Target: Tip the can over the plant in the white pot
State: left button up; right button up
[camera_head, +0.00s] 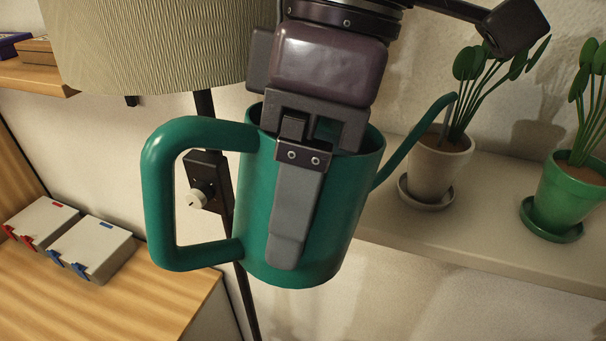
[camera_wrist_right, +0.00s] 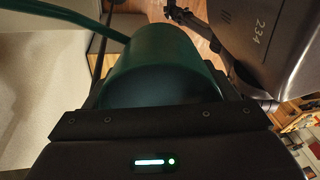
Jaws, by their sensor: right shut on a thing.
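The green watering can (camera_head: 340,215) hangs in the air in the head view, leaning slightly right in the picture. Its handle (camera_head: 157,200) is at left and its spout (camera_head: 405,150) points up and right. The spout's tip overlaps the stems of the plant (camera_head: 465,110) in the white pot (camera_head: 437,172); whether they touch I cannot tell. No water shows. My right gripper (camera_head: 285,250) is shut on the can's wall, one finger outside it. The can (camera_wrist_right: 160,55) also fills the middle of the right wrist view. My left gripper is not clearly in view.
The white pot stands on a pale shelf (camera_head: 480,245), beside a green pot (camera_head: 570,200) with a similar plant. A lampshade (camera_head: 150,45) and its dark pole are behind the can at left. White boxes (camera_head: 92,247) lie on a wooden surface at lower left.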

jog(key=shift+r, duration=0.45)
jog(key=shift+r+g+y, duration=0.4)
jog(key=shift+r+y, duration=0.1)
